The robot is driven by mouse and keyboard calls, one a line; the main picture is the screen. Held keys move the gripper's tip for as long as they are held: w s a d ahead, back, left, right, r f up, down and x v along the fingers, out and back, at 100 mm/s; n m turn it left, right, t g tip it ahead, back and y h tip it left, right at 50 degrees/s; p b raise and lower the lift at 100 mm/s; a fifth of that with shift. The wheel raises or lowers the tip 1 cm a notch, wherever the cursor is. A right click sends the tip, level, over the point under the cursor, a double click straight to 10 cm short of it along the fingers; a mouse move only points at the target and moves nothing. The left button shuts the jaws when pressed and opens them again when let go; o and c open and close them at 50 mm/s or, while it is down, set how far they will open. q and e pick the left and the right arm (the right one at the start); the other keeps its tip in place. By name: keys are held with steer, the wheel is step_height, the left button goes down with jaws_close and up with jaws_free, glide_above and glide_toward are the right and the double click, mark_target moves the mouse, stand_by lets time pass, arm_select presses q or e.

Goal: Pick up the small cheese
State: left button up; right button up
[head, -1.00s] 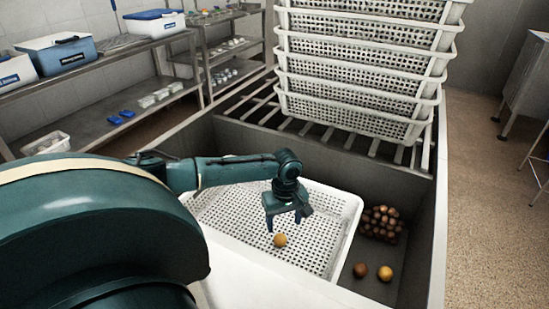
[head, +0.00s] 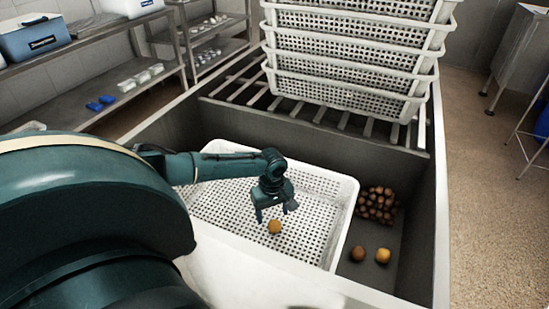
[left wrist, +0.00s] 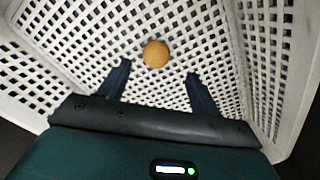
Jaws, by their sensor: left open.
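The small cheese, a round orange-yellow ball (head: 274,227), lies in the white perforated basket (head: 335,205). It also shows in the left wrist view (left wrist: 156,54), ahead of and between my two fingers, on the basket's perforated bottom. My left gripper (head: 274,212) is open and empty, pointing down over the basket just above the ball in the head view. In the left wrist view its fingers (left wrist: 157,80) are spread apart and do not touch the ball. My right gripper is not in view.
The basket sits in a grey sink-like trough. To its right lie a brown ball (head: 357,254), a yellow ball (head: 382,256) and a heap of brown balls (head: 376,204). A stack of white baskets (head: 350,60) stands on a rack behind. Shelves line the left.

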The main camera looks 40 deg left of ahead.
mark_target(274, 221)
arm_select(q)
steer(key=f, duration=0.3)
steer(key=f+b, duration=0.1)
steer(key=f, duration=0.1)
steer(key=shift+w+d, duration=0.15)
steer(key=shift+w, duration=0.1)
steer(key=shift+c, duration=0.3)
steer(key=c, duration=1)
